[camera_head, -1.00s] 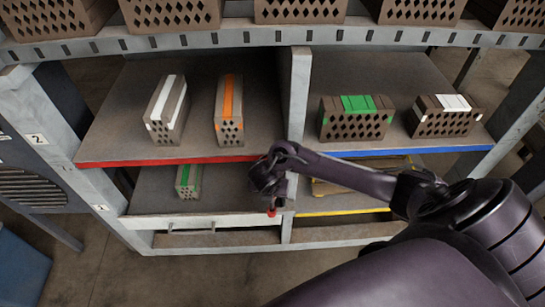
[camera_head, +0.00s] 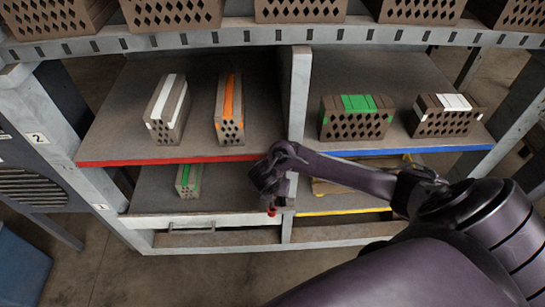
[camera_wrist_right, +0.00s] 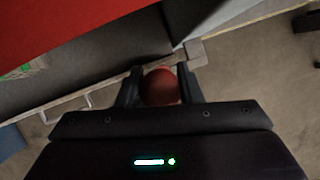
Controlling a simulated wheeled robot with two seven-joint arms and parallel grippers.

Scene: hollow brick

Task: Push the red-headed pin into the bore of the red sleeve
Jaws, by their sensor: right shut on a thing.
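My right gripper (camera_head: 271,198) is at the front of the lower shelf, close to the middle post. In the right wrist view its two fingers (camera_wrist_right: 160,80) are closed on the sides of a round red head, which I take as the red-headed pin (camera_wrist_right: 160,88). In the head view a small red part (camera_head: 272,211) shows just below the gripper; I cannot tell whether it is the pin or the red sleeve. The sleeve and its bore are not clearly visible, and the pin's shank is hidden. My left gripper is out of view.
The red-edged shelf (camera_head: 170,160) lies just above and left of my right gripper and holds a white-striped brick (camera_head: 167,108) and an orange-striped brick (camera_head: 229,108). A green-striped brick (camera_head: 188,181) stands on the lower shelf. The middle post (camera_head: 297,105) is close by.

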